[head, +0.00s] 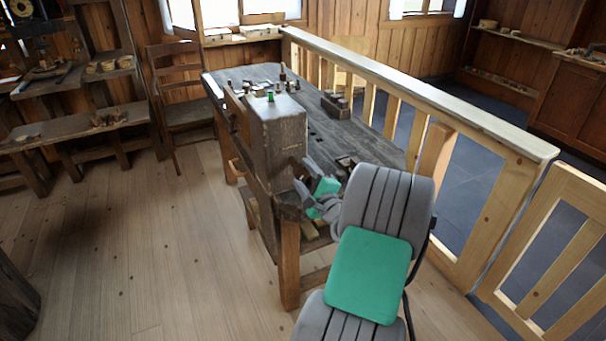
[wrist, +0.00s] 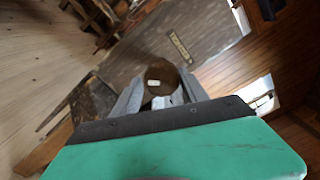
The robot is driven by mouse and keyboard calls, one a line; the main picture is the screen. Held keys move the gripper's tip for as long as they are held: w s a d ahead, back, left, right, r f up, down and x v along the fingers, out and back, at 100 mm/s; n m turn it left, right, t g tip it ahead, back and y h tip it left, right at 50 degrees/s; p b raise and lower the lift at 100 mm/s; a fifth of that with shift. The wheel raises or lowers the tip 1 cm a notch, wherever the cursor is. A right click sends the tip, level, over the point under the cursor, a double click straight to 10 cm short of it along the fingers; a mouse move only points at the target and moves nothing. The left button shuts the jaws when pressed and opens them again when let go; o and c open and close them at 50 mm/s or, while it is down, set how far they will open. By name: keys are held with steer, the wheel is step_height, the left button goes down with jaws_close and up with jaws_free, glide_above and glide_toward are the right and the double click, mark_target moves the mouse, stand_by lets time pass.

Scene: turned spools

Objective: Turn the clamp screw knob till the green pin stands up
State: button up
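The clamp screw knob (wrist: 160,78) is a dark brown round end with a small pale mark on its face, seen end-on in the wrist view. My gripper (wrist: 163,88) has one grey finger on each side of it, and both fingertips appear to touch its sides. In the head view my gripper (head: 302,178) is at the near end of the tall grey wooden block (head: 279,135), and the knob is mostly hidden there by the fingers. The small green pin (head: 270,97) shows at the block's top and appears to stick up; its full height is hard to tell.
The block is at the near left part of a dark workbench (head: 310,112). Small turned pieces and a dark block (head: 336,105) lie on the bench. A wooden railing (head: 420,95) runs along its right side. The floor (head: 130,230) at left is clear.

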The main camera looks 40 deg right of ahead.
steer(key=shift+o, duration=1.2)
steer(key=shift+w+r, duration=0.1)
steer(key=shift+r, duration=0.1)
steer(key=b+v, duration=0.1)
steer(key=v, duration=0.6)
steer(key=shift+s, duration=0.4)
steer(key=shift+a, duration=0.1)
